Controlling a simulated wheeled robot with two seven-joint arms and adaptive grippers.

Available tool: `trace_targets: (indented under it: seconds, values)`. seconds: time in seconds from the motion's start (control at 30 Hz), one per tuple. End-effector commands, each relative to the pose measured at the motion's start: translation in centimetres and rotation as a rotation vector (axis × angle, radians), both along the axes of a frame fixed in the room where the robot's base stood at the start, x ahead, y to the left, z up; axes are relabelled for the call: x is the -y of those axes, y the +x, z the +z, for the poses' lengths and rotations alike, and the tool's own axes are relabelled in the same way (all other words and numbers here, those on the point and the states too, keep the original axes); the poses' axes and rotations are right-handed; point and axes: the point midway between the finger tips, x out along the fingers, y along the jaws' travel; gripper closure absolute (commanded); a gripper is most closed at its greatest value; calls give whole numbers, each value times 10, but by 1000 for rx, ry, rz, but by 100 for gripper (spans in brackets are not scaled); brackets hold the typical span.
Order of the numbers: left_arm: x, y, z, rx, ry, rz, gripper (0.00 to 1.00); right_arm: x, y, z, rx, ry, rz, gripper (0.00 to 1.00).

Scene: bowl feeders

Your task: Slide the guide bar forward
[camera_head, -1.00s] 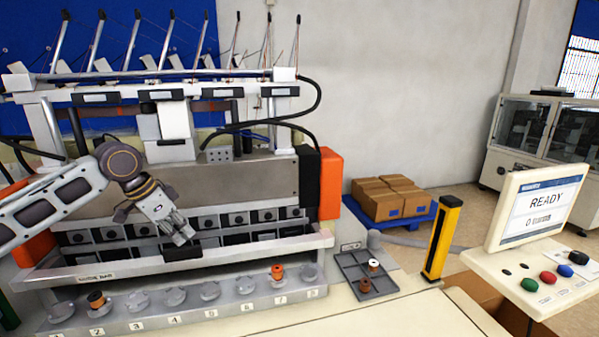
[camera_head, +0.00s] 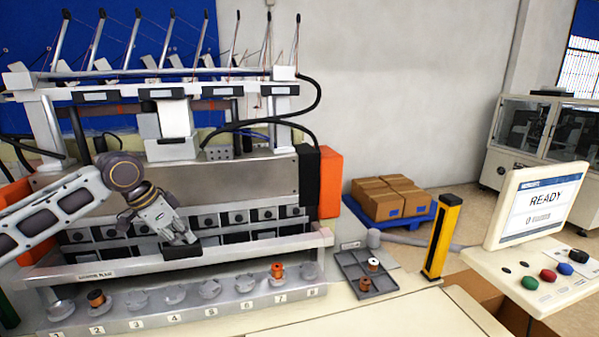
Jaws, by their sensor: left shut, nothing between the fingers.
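The guide bar (camera_head: 262,247) is a long pale grey bar with a label near its left end. It runs across the front of the machine, above a row of numbered seats. A small black block (camera_head: 205,249) shows at the middle of the bar. My left gripper (camera_head: 192,239) reaches down from the left, its fingers shut and empty, with the tips at the bar's rear upper side close to the black block. Whether they touch it is unclear. My right gripper is not in view.
Seats on the front ledge (camera_head: 235,307) hold two orange-brown spools (camera_head: 96,299) (camera_head: 277,271). A dark tray (camera_head: 352,262) with spools lies to the right. A yellow post (camera_head: 441,236) and a control panel (camera_head: 540,270) reading READY stand farther right. Black-fronted compartments line the machine behind the bar.

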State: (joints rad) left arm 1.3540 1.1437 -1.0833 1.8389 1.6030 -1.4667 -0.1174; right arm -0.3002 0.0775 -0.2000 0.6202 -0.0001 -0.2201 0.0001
Motion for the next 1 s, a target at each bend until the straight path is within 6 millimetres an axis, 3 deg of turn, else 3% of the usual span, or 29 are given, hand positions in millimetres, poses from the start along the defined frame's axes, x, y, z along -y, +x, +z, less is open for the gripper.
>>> trace_targets:
  seconds: [0.03,0.27,1.0]
  values:
    - [0,-2,-8,-13,4,-2,100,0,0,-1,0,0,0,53]
    - [1,-3,-13,-21,6,-2,100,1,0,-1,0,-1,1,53]
    - [2,-9,-14,-24,6,-3,100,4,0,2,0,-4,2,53]
